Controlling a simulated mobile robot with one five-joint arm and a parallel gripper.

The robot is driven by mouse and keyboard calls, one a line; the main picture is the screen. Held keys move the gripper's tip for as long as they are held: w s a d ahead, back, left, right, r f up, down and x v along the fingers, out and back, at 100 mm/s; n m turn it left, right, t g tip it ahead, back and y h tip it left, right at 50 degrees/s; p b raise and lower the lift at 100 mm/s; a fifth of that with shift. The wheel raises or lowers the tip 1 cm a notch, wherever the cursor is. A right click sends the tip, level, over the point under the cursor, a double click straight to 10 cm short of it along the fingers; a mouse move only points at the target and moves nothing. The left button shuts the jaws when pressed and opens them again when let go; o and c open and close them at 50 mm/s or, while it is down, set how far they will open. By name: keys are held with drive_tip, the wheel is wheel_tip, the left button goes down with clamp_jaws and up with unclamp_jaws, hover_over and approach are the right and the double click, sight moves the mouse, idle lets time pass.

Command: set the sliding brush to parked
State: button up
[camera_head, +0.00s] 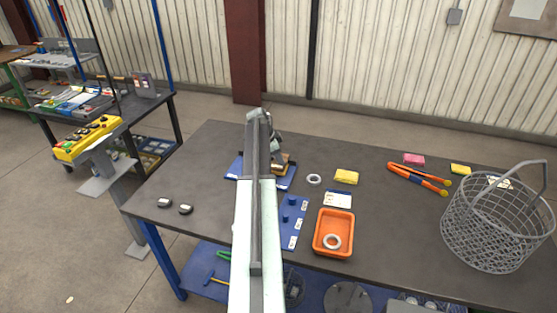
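My arm reaches from the bottom of the picture over the table, and its grey end, my gripper (272,138), is at the far part of the table. Its fingertips are largely hidden behind the arm, so I cannot see whether they are open or touching anything. Just below it, a blue base (283,183) lies on the table with a small dark and tan piece (281,166) on it. This may be the sliding brush, but my arm covers much of it. I cannot tell its position along the base or any parked mark.
The dark table (390,225) holds a blue strip with pegs (293,222), an orange tray (322,246) with a ring, a white ring (314,179), a yellow block (346,177), orange-handled tongs (415,178) and a wire basket (490,230). The table's left part is mostly clear.

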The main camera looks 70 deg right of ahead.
drive_tip(key=shift+r, duration=0.1)
clamp_jaws()
idle(1.2)
